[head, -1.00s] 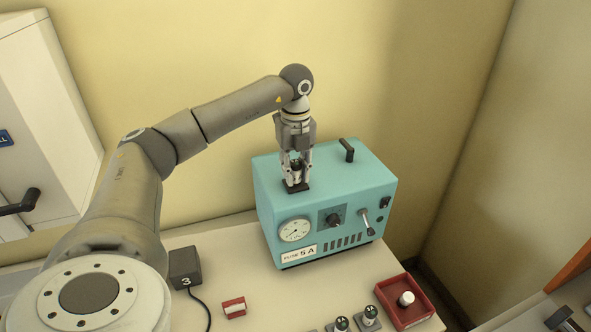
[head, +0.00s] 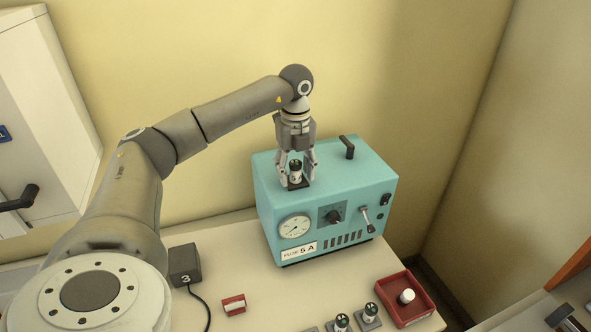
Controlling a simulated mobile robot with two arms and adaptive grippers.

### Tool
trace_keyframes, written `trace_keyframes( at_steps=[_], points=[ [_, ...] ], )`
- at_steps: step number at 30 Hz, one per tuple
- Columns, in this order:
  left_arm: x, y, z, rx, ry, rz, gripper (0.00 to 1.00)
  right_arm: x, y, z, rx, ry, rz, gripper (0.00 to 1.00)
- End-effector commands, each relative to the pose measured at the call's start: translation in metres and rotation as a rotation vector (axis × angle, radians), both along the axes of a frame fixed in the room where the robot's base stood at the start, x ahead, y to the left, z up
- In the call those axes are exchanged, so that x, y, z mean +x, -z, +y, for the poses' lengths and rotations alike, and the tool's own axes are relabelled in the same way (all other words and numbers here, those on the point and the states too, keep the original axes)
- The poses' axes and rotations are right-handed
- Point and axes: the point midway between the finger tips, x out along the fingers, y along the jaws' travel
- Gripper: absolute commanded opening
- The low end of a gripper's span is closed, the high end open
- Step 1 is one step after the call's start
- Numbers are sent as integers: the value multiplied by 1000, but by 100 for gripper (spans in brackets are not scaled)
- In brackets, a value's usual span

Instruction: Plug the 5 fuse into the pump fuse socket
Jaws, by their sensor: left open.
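The teal pump box (head: 340,187) stands on the bench, with a gauge, a knob and a label reading "FUSE 5 A" on its front. A black-topped fuse (head: 295,172) with a pale body stands upright at the dark socket (head: 304,184) on the pump's top left. Its number is too small to read. Whether it is fully seated I cannot tell. My left gripper (head: 296,175) points down over it, with its fingers open on either side of the fuse and apart from it. My right gripper is not in view.
More fuses (head: 342,321) stand in holders at the bench's front edge. A red tray (head: 416,312) holds a white cylinder. A small red-and-white block (head: 233,305) and a dark box marked 3 (head: 185,264) with a cable lie left of it. Bare bench lies between.

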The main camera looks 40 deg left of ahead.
Motion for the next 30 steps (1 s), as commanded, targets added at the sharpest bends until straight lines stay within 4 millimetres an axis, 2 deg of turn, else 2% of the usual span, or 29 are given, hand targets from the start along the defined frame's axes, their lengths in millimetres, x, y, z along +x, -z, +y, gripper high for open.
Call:
trace_keyframes(
  at_steps=[4,7,16,24,30],
  points=[
    [1,-9,0,-1,0,-4,50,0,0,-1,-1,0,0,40],
    [1,-25,0,-1,0,-6,50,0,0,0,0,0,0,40],
    [1,-96,0,-1,0,-5,50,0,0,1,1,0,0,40],
    [0,-115,0,0,0,-1,50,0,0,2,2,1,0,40],
    [0,-120,0,0,0,0,50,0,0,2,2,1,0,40]
  ],
)
